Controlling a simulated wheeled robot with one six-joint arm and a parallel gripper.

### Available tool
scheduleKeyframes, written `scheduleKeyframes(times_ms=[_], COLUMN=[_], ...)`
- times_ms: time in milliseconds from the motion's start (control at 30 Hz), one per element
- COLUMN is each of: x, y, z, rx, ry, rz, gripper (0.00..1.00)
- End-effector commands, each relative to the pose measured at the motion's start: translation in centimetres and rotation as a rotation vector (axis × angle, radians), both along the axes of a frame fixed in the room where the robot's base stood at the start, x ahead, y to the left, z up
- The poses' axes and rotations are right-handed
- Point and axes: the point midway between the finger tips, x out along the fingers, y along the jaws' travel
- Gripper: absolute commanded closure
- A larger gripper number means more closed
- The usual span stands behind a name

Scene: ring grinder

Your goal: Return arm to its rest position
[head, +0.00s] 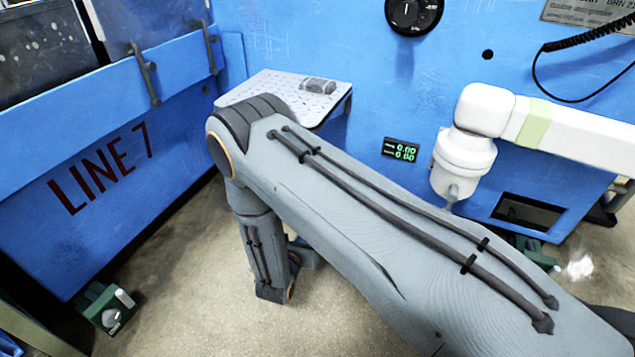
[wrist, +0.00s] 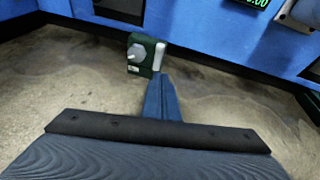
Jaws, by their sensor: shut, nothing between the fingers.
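My grey arm (head: 350,210) fills the middle of the head view. It runs from the lower right up to a bend at the upper left, then its forearm (head: 258,245) hangs down toward the floor. My gripper (wrist: 163,84) shows in the wrist view as two dark blue fingers lying together. It is shut and empty, over bare floor, with its tips appearing just below a green box (wrist: 146,54). I cannot tell whether they touch. In the head view the fingers cannot be made out clearly.
A perforated metal shelf (head: 275,85) juts from the blue machine (head: 300,30) behind my elbow. A white jointed arm (head: 490,110) stands at right. A blue wall marked LINE 7 (head: 100,170) is at left. A green box with a knob (head: 105,308) lies lower left. Floor (head: 190,300) between is clear.

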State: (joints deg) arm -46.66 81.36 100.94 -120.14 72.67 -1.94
Motion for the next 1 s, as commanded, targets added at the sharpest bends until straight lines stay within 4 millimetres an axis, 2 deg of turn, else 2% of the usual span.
scheduleKeyframes(times_ms=[167, 267, 400, 533, 767, 1000], x=[0.1, 0.4, 0.8, -0.1, -3.9, -9.9], y=[0.0, -0.6, -2.5, -4.8, -8.5, -11.0], z=[0.5, 2.6, 8.0, 13.4, 21.4, 27.8], rx=[0.005, 0.026, 0.092, 0.176, 0.352, 0.571], ry=[-0.002, -0.01, -0.025, -0.033, -0.028, 0.0], rz=[-0.012, -0.068, -0.232, -0.412, -0.722, -1.029], gripper=[1.0, 1.0, 1.0, 1.0, 1.0, 1.0])
